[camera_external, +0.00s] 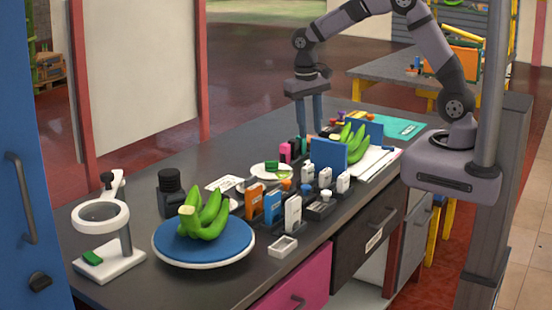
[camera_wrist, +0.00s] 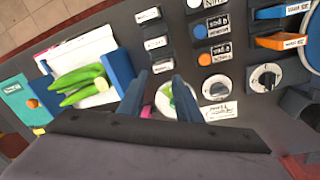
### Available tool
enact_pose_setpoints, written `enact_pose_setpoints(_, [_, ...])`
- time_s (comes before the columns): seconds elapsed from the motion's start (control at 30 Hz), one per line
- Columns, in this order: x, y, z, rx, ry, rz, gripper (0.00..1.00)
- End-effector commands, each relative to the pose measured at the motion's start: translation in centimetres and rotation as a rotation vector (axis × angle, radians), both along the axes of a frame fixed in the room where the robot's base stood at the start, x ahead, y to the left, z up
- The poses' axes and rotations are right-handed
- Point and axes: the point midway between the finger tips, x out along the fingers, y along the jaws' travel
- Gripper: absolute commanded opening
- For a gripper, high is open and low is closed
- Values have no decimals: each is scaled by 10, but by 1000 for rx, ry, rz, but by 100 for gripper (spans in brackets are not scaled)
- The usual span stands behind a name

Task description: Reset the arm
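My gripper (camera_external: 310,130) hangs with its two blue fingers pointing down above the back part of the dark workbench (camera_external: 165,262). In the wrist view my gripper (camera_wrist: 159,88) shows its fingers apart with nothing held between them. A round white plate with a green piece (camera_wrist: 176,100) shows beyond and partly behind the fingers. One bunch of green bananas (camera_external: 205,214) sits on a blue round plate with a white rim (camera_external: 203,256). Another green bunch (camera_external: 354,143) lies at a white tray by blue panels; it also shows in the wrist view (camera_wrist: 82,84).
Several small upright blocks and switch modules (camera_external: 272,207) stand mid-bench. A magnifier stand (camera_external: 124,240) and black jar (camera_external: 171,190) are at the left. A blue panel (camera_external: 329,156) stands near the bananas. A red-framed board (camera_external: 140,70) rises behind the bench.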

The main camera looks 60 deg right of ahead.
Motion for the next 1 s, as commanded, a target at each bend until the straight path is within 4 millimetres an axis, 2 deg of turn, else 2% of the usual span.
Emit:
enact_pose_setpoints(0.03, [-18, -9, 1, 15, 3, 37, 31])
enact_pose_setpoints(0.3, [-109, -38, -12, 83, 8, 268, 31])
enact_pose_setpoints(0.5, [-161, -47, -26, 110, 2, 386, 31])
enact_pose_setpoints(0.7, [-185, -49, -34, 118, -2, 441, 31])
enact_pose_setpoints(1.0, [-188, -50, -35, 120, -2, 449, 31])
